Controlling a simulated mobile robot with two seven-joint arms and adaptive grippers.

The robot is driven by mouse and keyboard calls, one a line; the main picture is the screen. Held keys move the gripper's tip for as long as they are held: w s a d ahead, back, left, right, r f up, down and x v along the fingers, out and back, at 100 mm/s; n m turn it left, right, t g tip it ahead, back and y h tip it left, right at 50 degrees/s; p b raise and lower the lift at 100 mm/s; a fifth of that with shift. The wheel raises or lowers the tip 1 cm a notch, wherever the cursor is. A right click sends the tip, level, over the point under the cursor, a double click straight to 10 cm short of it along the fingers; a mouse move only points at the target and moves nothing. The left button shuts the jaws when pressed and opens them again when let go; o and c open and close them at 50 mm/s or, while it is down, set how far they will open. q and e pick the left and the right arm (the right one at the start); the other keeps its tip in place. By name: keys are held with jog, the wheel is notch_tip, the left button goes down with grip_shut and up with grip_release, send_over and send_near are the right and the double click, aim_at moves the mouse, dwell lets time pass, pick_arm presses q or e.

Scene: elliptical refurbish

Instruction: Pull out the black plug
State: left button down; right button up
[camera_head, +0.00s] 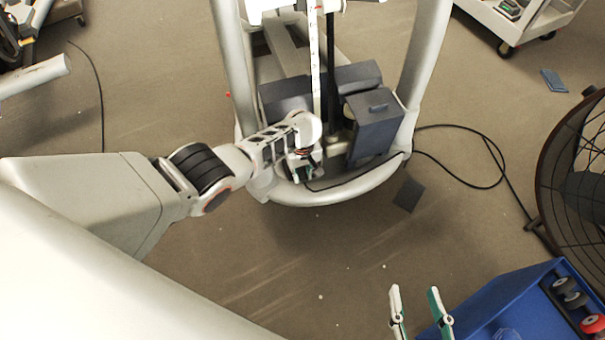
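The elliptical machine's light grey frame (330,197) stands at the top centre with dark grey housings (375,124) inside its base. A black cable (470,128) leaves the right side of the base and loops across the floor. I cannot make out the black plug itself. My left gripper (303,175) points down at the front of the base, close to the curved frame; its fingertips are small and partly hidden, so its opening is unclear. My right gripper (417,298) is at the bottom edge, its two fingers apart with nothing between them, away from the machine.
A blue bin (500,300) with several small parts is at the bottom right. A large round black fan (580,170) stands at the right edge. A white cart (520,22) is at the top right. A dark flat piece (409,194) lies on the floor.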

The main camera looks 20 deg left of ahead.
pick_arm(q)
jog(key=shift+s+d, duration=0.15)
jog(key=shift+s+d+r+p, duration=0.25)
jog(key=shift+s+d+p, duration=0.3)
jog(key=shift+d+p, duration=0.1)
jog(key=shift+s+d+f, duration=0.15)
jog(key=shift+s+f, duration=0.2)
jog(key=shift+f, duration=0.05)
jog(key=c, duration=1.9)
grip_release()
jog(key=shift+o, duration=0.7)
pick_arm(e)
jog(key=shift+s+d+f, duration=0.25)
jog(key=shift+d+f, duration=0.1)
jog(key=shift+d, duration=0.1)
pick_arm(q)
jog(key=shift+w+r, duration=0.1)
jog(key=shift+r, duration=0.1)
